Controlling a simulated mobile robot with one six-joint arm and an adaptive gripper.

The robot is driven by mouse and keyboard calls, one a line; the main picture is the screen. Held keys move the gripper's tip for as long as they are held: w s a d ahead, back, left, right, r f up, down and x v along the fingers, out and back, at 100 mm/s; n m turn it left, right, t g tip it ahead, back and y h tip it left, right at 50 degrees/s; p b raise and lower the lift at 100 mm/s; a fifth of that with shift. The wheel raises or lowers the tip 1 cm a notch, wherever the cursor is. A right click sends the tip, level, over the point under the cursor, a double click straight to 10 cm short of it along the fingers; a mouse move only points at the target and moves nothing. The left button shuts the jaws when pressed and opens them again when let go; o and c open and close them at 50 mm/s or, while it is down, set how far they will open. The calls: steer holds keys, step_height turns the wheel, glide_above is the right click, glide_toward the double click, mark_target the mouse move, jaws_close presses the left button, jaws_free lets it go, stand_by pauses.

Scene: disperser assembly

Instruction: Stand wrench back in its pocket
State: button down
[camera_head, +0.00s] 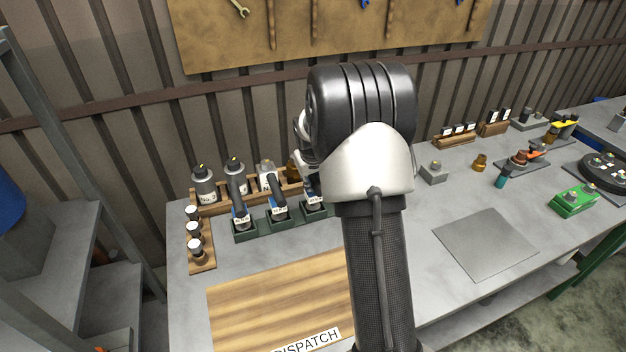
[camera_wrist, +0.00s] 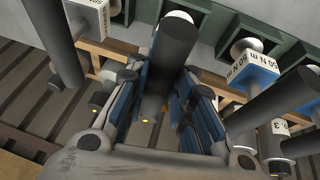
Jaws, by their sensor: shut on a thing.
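My gripper (camera_wrist: 163,90) is shut on the dark round shaft of a wrench (camera_wrist: 162,58), between blue-padded fingers in the wrist view. The shaft's pale end reaches toward the row of green pockets (camera_wrist: 146,10). In the head view my arm hides most of the gripper, and the held wrench shows only in part, if at all, beside it. The green pockets (camera_head: 246,236) stand in a row at the back left of the bench. Labelled wrenches with dark handles (camera_head: 237,185) stand in the pockets to the left. I cannot tell whether the held wrench is seated.
Neighbouring wrenches stand close on both sides, one with a blue 50 N m label (camera_wrist: 255,75). Behind is a wooden rack of bottles (camera_head: 204,186); a small wooden rack (camera_head: 202,262) stands left. A wooden dispatch board (camera_head: 270,300) lies in front. A grey plate (camera_head: 485,243) lies right.

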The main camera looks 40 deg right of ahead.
steer(key=shift+f, duration=0.1)
steer(key=c, duration=1.4)
jaws_free()
